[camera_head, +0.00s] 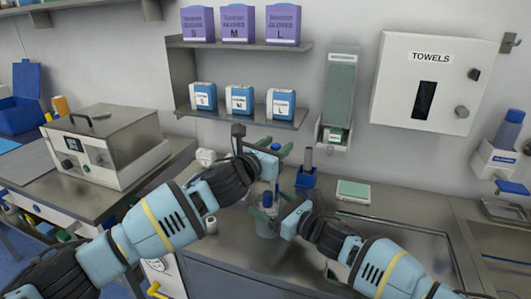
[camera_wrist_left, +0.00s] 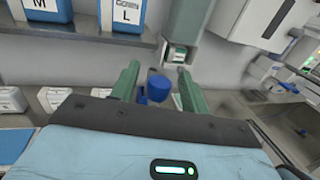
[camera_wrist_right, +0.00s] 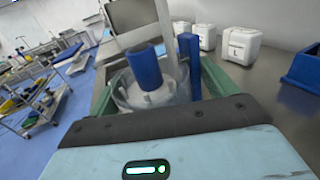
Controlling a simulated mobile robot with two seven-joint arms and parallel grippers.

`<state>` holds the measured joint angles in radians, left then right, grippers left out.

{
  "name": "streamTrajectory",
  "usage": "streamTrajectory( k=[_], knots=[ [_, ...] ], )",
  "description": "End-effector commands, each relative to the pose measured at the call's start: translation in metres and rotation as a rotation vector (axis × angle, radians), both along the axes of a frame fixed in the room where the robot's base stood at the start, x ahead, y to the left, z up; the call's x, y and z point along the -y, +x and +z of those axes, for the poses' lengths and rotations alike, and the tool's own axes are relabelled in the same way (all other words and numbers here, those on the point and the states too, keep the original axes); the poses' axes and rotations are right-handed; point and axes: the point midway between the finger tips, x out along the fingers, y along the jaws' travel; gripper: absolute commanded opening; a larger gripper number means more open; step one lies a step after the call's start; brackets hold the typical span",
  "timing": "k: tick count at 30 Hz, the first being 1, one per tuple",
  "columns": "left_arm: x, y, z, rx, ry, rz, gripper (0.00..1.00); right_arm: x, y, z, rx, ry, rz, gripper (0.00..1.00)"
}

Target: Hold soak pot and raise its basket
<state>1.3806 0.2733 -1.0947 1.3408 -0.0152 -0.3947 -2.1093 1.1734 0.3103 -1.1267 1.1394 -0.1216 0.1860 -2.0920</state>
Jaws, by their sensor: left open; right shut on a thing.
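The soak pot (camera_head: 266,229) is a clear round vessel on the steel counter, partly behind my right gripper (camera_head: 274,213) in the head view. My right gripper is shut on it; in the right wrist view the clear pot (camera_wrist_right: 125,98) stands between the green fingers. A white basket (camera_wrist_right: 157,97) with a thick blue knob (camera_wrist_right: 143,68) is inside, and a blue upright bar (camera_wrist_right: 190,65) stands beside it. My left gripper (camera_head: 281,160) is open, above and behind the pot. A blue rounded piece (camera_wrist_left: 158,87) shows between its fingers, untouched; I cannot tell which object it belongs to.
A blue holder with a grey rod (camera_head: 306,179) and a green-topped box (camera_head: 353,191) stand to the right. A sink (camera_head: 395,240) lies further right. A metal device (camera_head: 105,148) stands at left. The shelf (camera_head: 245,114) with blue-white boxes and the green dispenser (camera_head: 340,90) are behind.

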Motion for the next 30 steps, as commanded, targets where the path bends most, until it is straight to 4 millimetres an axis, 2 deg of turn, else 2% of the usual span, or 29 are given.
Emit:
streamTrajectory(
  k=[8, 21, 30],
  knots=[
    [-0.016, -0.023, -0.001, 0.000, 0.002, 0.001, 0.45, 0.000, 0.000, -0.003, -0.005, -0.001, -0.001, 0.52],
    [-0.049, -0.076, -0.001, 0.001, 0.002, 0.000, 0.45, 0.000, 0.000, -0.002, -0.004, 0.000, -0.001, 0.52],
    [-0.062, -0.098, 0.000, 0.000, 0.000, 0.000, 0.45, 0.000, -0.001, -0.002, -0.004, 0.000, 0.000, 0.52]
  ],
)
